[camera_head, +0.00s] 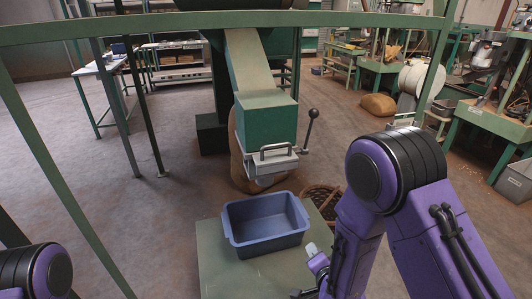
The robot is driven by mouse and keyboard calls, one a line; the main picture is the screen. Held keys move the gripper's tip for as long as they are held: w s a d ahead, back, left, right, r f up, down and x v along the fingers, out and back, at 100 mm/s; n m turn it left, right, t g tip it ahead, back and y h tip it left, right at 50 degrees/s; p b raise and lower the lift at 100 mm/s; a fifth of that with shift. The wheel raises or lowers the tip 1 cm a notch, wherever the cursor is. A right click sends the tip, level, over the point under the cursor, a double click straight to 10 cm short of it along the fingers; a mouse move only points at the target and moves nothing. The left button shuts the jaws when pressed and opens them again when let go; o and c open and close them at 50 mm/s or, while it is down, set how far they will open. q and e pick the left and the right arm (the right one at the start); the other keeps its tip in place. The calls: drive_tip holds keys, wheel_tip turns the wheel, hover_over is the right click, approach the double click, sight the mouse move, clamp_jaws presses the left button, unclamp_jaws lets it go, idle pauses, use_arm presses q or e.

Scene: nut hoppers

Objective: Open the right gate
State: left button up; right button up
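A green hopper box (266,119) hangs under a sloping chute in the middle. A metal gate with a bar handle (276,152) sits at its lower front, and a black-knobbed lever (311,128) stands at its right side. Whether this is the right gate, and whether it is open, I cannot tell. My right arm fills the right side; part of its gripper (312,250) shows low, right of the blue bin, apart from the gate handle. Its fingers are mostly hidden. My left arm shows only at the lower left corner, without its gripper.
A blue bin (264,238) stands on a green table (221,276) below the hopper. A wicker basket (325,198) and a brown sack (240,165) are behind it. A green rail (150,27) crosses the top. Open floor lies left.

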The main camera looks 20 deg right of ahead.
drive_tip(key=w+a+r+m+t+b, duration=0.1)
drive_tip(key=w+a+r+m+t, duration=0.2)
drive_tip(key=w+r, duration=0.5)
drive_tip(key=m+t+y+b, duration=0.1)
drive_tip(key=m+t+y, duration=0.15)
drive_tip(key=t, duration=0.25)
approach(276, 146)
drive_tip(key=shift+n, duration=0.35)
drive_tip(key=w, duration=0.3)
drive_tip(key=w+r, duration=0.1)
drive_tip(key=w, duration=0.2)
drive_tip(key=w+p, duration=0.1)
drive_tip(key=w, duration=0.2)
drive_tip(key=shift+w+r, duration=0.2)
drive_tip(key=shift+r, duration=0.05)
drive_tip(key=shift+w, duration=0.5)
use_arm(q)
wheel_tip(276, 146, down, 2)
drive_tip(key=shift+f, duration=0.15)
use_arm(e)
clamp_jaws()
